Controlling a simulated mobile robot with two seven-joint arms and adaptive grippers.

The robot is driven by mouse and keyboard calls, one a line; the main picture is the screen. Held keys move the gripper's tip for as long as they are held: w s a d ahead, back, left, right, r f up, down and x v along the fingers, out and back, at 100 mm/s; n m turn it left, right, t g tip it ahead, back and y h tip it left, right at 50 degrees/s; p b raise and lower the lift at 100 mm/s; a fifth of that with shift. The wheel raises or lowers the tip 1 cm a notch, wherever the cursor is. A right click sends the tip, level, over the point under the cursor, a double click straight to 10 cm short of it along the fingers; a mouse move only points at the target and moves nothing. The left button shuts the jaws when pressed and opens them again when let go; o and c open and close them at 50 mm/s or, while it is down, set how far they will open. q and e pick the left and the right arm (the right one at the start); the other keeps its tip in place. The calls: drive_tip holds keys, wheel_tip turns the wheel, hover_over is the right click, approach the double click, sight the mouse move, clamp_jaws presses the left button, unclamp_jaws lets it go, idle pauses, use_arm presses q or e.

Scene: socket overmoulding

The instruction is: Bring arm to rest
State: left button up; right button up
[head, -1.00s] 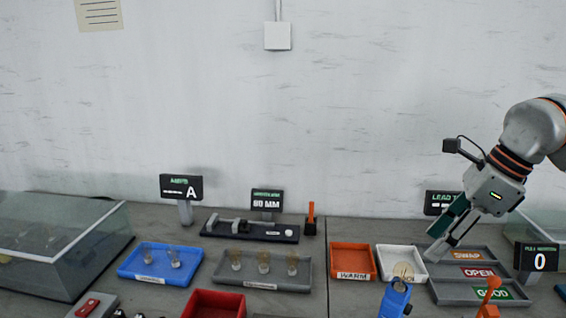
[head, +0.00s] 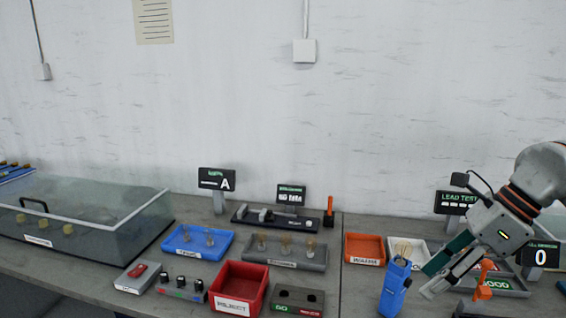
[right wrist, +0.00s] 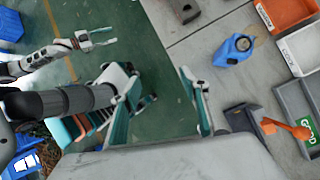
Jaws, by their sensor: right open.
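My right gripper (head: 429,281) hangs in the air in front of the white tray and the grey sorting tray, right of a blue hand-held device (head: 395,289). Its two fingers are spread with nothing between them; it also shows in the right wrist view (right wrist: 164,104), with green floor and the table edge behind the gap. My left gripper is outside the head view. In the right wrist view, my left gripper (right wrist: 104,37) shows at upper left, fingers apart and empty, over the floor.
An orange tray (head: 364,237) and white tray (head: 421,252) stand behind the blue device. An orange lever (head: 484,275) rises near my right gripper. A red bin (head: 238,286), blue tray (head: 190,250) and glass-covered case (head: 95,215) are further left.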

drive_tip(key=s+a+f+m+t+y, duration=0.1)
drive_tip(key=a+f+m+t+y, duration=0.15)
drive_tip(key=a+m+y, duration=1.5)
drive_tip(key=w+d+f+m+t+h, duration=0.2)
drive_tip(key=f+m+t+h, duration=0.4)
drive_tip(key=f+m+h, duration=0.15)
drive_tip(key=w+d+f+m+t+h, duration=0.1)
drive_tip(key=w+f+m+t+h, duration=0.1)
drive_tip(key=f+m+t+h, duration=0.55)
drive_tip(key=s+d+f+m+g+h, duration=0.2)
drive_tip(key=s+f+m, duration=0.3)
drive_tip(key=f, duration=0.7)
drive_tip(key=s+d+f+m+g+h, duration=0.3)
drive_tip(key=s+d+f+m+g, duration=0.1)
drive_tip(key=s+f, duration=0.6)
wheel_tip(320, 180, down, 3)
drive_tip(key=shift+s+d+f+m+g, duration=0.15)
drive_tip(key=shift+m+g, duration=0.25)
drive_tip(key=shift+m, duration=0.45)
